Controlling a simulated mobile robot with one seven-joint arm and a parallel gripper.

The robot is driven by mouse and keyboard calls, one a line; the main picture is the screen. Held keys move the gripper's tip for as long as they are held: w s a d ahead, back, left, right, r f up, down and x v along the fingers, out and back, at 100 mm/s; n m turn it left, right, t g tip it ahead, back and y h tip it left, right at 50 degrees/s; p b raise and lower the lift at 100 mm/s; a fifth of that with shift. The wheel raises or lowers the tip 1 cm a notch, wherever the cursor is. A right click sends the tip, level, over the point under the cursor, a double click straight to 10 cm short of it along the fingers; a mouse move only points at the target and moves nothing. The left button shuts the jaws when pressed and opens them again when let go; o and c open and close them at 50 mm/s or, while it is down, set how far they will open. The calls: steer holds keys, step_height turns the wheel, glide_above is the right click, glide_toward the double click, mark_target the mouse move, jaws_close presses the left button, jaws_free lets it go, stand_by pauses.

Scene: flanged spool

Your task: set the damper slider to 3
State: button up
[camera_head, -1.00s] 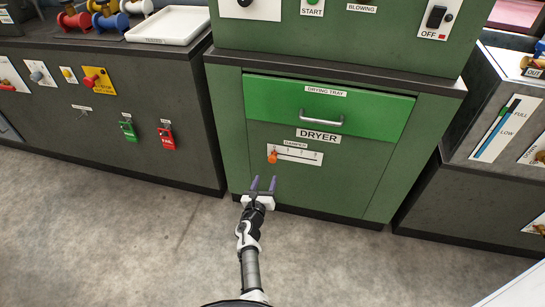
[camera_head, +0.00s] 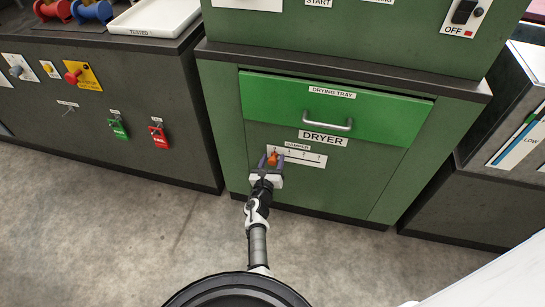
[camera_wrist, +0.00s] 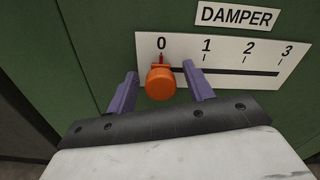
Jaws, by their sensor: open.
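The orange damper slider knob (camera_wrist: 161,84) stands at the 0 mark, the left end of its slot. The white damper scale (camera_wrist: 234,62) is marked 0, 1, 2, 3 from left to right. In the head view the knob (camera_head: 272,159) shows on the dryer front (camera_head: 330,165), below the drying tray. My gripper (camera_wrist: 160,88) is open, with one purple finger on each side of the knob and gaps visible between. In the head view my gripper (camera_head: 267,162) is at the left end of the scale. Contact with the panel cannot be told.
The green drying tray drawer (camera_head: 300,105) with its bar handle (camera_head: 325,123) is just above the scale. A grey cabinet (camera_head: 130,155) with green and red tags stands to the left. Grey floor in front is clear.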

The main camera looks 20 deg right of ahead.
jaws_close()
stand_by(0.3)
